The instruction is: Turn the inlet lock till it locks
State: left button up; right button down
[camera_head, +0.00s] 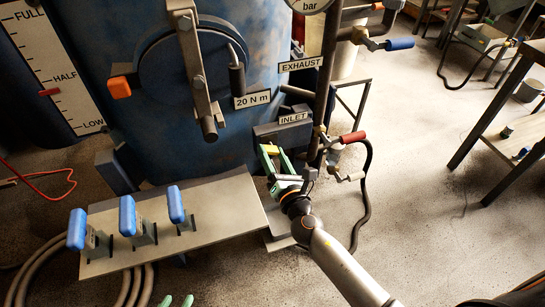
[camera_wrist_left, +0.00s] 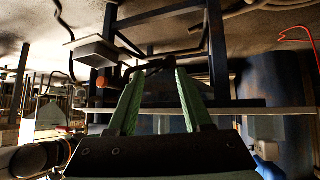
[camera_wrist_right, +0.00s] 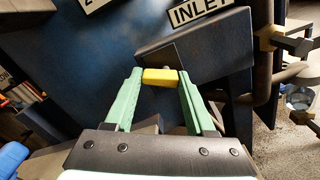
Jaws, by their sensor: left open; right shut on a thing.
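The inlet lock is a small yellow handle (camera_wrist_right: 160,77) on the dark box under the INLET label (camera_wrist_right: 200,12). In the head view the yellow handle (camera_head: 272,150) shows between green fingertips. My right gripper (camera_head: 273,152) is shut on this handle, one finger on each side in the right wrist view. The handle lies nearly level in that view. My left gripper (camera_head: 176,301) shows only its two green fingertips at the bottom edge of the head view. It is open and empty, and its fingers (camera_wrist_left: 160,75) stand apart in the left wrist view.
A grey panel (camera_head: 240,205) with several blue levers (camera_head: 127,216) stands left of my right gripper. A red-handled valve (camera_head: 352,137) and a black hose (camera_head: 366,190) are close on its right. The blue vessel (camera_head: 220,150) is behind.

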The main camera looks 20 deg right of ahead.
jog(key=m+b, duration=0.1)
jog(key=m, duration=0.2)
jog(key=shift+d+m, duration=0.1)
jog(key=shift+m, duration=0.3)
jog(key=m+b, duration=0.1)
jog(key=m, duration=0.3)
jog(key=shift+d+r, duration=0.1)
jog(key=shift+m, duration=1)
pick_arm(q)
jog(key=w+r+t, duration=0.3)
jog(key=r, duration=0.3)
jog(key=w+r+m+t+h, duration=0.1)
jog(key=w+r+t, duration=0.2)
jog(key=r, duration=0.3)
jog(key=shift+w+a+r+m, duration=0.15)
jog(key=shift+w+m, duration=0.15)
jog(key=shift+w, duration=0.4)
pick_arm(e)
jog(key=shift+d+m, duration=0.15)
jog(key=shift+m, duration=0.95)
pick_arm(q)
jog(key=shift+r, duration=0.1)
pick_arm(e)
jog(key=shift+c, duration=1.2)
grip_release()
jog(key=shift+r, duration=0.1)
pick_arm(q)
jog(key=shift+s, duration=0.1)
pick_arm(e)
jog(key=shift+s, duration=0.1)
